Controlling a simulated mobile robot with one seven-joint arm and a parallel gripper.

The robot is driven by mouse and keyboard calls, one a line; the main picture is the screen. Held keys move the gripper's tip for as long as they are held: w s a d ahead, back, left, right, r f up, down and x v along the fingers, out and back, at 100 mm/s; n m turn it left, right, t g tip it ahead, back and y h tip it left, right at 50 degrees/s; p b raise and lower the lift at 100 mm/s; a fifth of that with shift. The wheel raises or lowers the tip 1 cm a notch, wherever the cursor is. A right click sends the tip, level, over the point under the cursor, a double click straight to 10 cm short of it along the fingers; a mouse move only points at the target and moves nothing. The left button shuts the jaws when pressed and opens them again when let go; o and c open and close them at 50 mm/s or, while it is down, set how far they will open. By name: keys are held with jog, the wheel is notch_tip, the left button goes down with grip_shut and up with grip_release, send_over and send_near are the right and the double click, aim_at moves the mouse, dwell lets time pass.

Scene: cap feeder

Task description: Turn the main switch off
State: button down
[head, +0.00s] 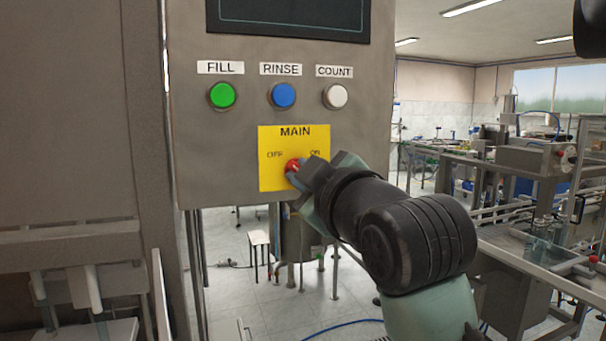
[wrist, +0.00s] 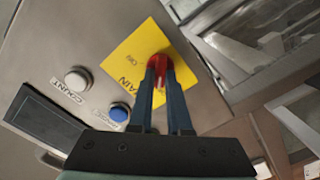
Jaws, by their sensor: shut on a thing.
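The main switch (head: 291,166) is a red rotary knob on a yellow plate (head: 268,180) marked MAIN, with OFF at left and ON at right. The plate is low on a grey control panel (head: 215,150). In the wrist view the red knob (wrist: 159,62) sits between the fingertips of my gripper (wrist: 160,75), which is shut on it. In the head view my gripper (head: 297,172) reaches the knob from the lower right and hides part of it. Which mark the knob points to I cannot tell.
Above the plate are a green FILL button (head: 222,95), a blue RINSE button (head: 283,95) and a white COUNT button (head: 335,96), under a dark screen (head: 290,15). A large brown-grey cabinet (head: 70,120) stands at left. Machinery (head: 520,160) fills the right.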

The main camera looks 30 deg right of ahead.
jog(key=c, duration=0.9)
grip_release()
jog(key=shift+o, duration=0.2)
jog(key=shift+s, duration=0.1)
jog(key=b+v, duration=0.4)
jog(key=v, duration=0.8)
jog(key=shift+s+a, duration=0.2)
jog(key=shift+s, duration=0.2)
jog(key=shift+f, duration=0.1)
